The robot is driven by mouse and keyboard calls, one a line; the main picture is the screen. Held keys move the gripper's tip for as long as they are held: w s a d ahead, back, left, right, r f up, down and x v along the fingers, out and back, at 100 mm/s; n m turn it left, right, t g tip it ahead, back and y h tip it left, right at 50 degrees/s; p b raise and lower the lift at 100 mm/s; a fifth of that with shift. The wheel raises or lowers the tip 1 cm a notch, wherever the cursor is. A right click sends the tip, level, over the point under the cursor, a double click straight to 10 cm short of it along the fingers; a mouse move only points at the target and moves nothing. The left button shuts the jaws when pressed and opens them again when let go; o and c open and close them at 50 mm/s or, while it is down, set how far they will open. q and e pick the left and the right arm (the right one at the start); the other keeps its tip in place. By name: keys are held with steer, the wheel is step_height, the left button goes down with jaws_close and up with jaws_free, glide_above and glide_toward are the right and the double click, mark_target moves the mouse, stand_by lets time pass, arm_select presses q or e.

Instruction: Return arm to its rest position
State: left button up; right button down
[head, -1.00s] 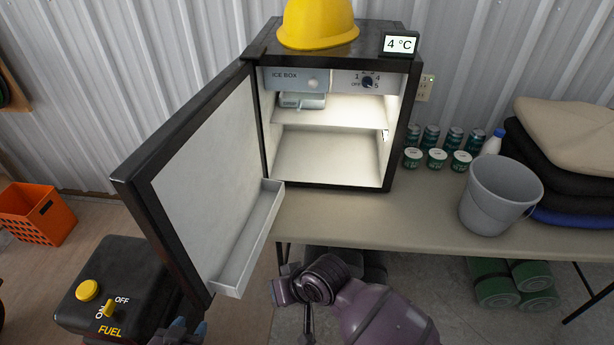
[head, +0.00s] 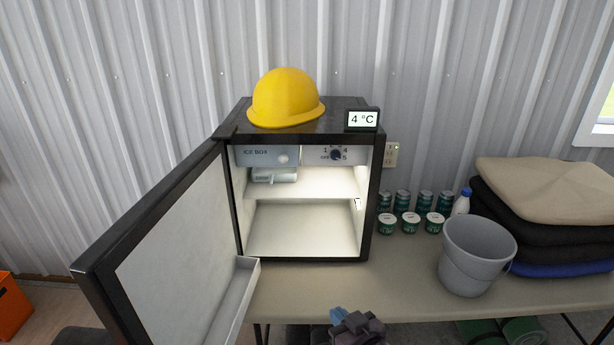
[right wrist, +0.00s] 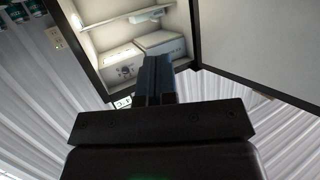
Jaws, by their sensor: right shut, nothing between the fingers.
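My right gripper (head: 342,314) is at the bottom edge of the head view, in front of the table edge, mostly cut off by the frame. In the right wrist view its dark fingers (right wrist: 157,78) are together, with nothing between them. They point toward the small fridge (head: 372,200), which looks upside down in that view (right wrist: 88,60). The fridge stands on the table, clear of the gripper in the head view. Its door (head: 165,255) is wide open to the left. My left gripper is not in view.
A yellow hard hat (head: 285,98) and a 4 °C display (head: 362,119) sit on the fridge. Several cans (head: 402,202), a bottle (head: 461,203), a grey bucket (head: 477,255) and folded cloths (head: 545,190) occupy the table (head: 340,295) to the right. The table front before the fridge is clear.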

arm_select(q)
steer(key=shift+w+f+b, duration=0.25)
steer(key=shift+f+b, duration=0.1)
steer(key=shift+b, duration=0.2)
arm_select(e)
steer(key=s+d+f+m+h, duration=0.2)
steer(key=s+d+f, duration=0.4)
steer(key=s+d, duration=0.3)
steer(key=s+d+f+m+g+h, duration=0.1)
steer(key=s+d+f+h, duration=0.3)
steer(key=s+d, duration=0.5)
steer(key=d+f, duration=0.2)
steer(key=d, duration=0.1)
steer(key=shift+f+m+h, duration=0.35)
steer(key=shift+m+h, duration=0.05)
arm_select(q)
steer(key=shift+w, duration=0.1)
arm_select(e)
steer(key=shift+w+d, duration=0.1)
